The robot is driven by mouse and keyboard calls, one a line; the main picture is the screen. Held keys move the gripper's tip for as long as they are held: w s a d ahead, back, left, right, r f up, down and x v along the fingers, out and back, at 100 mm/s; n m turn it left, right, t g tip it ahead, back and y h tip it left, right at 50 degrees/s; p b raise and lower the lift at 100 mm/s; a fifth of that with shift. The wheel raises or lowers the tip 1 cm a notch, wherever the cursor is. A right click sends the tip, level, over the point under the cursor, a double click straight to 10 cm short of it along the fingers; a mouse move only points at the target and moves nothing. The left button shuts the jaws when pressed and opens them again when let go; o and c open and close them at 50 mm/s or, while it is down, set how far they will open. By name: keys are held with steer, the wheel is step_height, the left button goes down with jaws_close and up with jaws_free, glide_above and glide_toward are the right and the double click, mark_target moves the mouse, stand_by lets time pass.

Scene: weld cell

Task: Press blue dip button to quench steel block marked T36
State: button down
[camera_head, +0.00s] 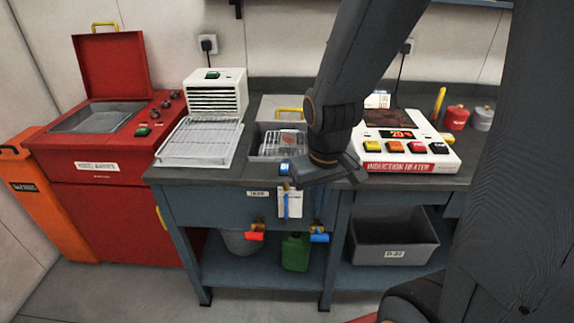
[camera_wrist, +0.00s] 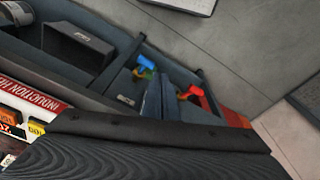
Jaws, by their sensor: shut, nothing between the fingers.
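The blue dip button (camera_head: 285,168) sits on the bench's front edge, below the quench tank (camera_head: 262,155). The tank holds a wire basket (camera_head: 284,142), and its lid with a yellow handle stands behind. I cannot make out a block marked T36; my arm hides part of the bench. My gripper (camera_head: 295,181) is shut and empty, its tip just right of and slightly below the blue button in the head view. I cannot tell whether it touches the button. The closed fingers (camera_wrist: 160,97) also show in the wrist view, but the button does not.
The induction heater (camera_head: 409,150) stands right of my arm. A wire rack (camera_head: 200,142) and a white vented unit (camera_head: 215,92) stand left, beside a red open-lidded machine (camera_head: 100,150). Red and blue valve handles (camera_head: 319,238) hang below the bench front. A grey bin (camera_head: 394,240) is on the lower shelf.

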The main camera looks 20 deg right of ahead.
steer(key=w+r+n+t+y+p, duration=0.1)
steer(key=w+r+n+t+p, duration=0.1)
steer(key=w, duration=0.5)
steer(key=w+r+n+t+y+p, duration=0.1)
steer(key=w+r+n+t+p, duration=0.1)
steer(key=w+n+p, duration=0.3)
steer(key=w+r+n+t+y+p, duration=0.2)
steer(key=w+n, duration=0.4)
steer(key=w, duration=0.3)
steer(key=shift+w+r+t+p, duration=0.4)
steer(key=shift+r+p, duration=0.4)
steer(key=shift+p, duration=0.2)
steer(key=shift+f, duration=0.1)
step_height(320, 180, down, 8)
steer(key=b, duration=0.7)
steer(key=shift+b, duration=0.3)
steer(key=shift+f, duration=0.35)
steer(key=shift+s+f+b, duration=0.1)
steer(key=shift+f+b, duration=0.3)
steer(key=shift+b, duration=0.15)
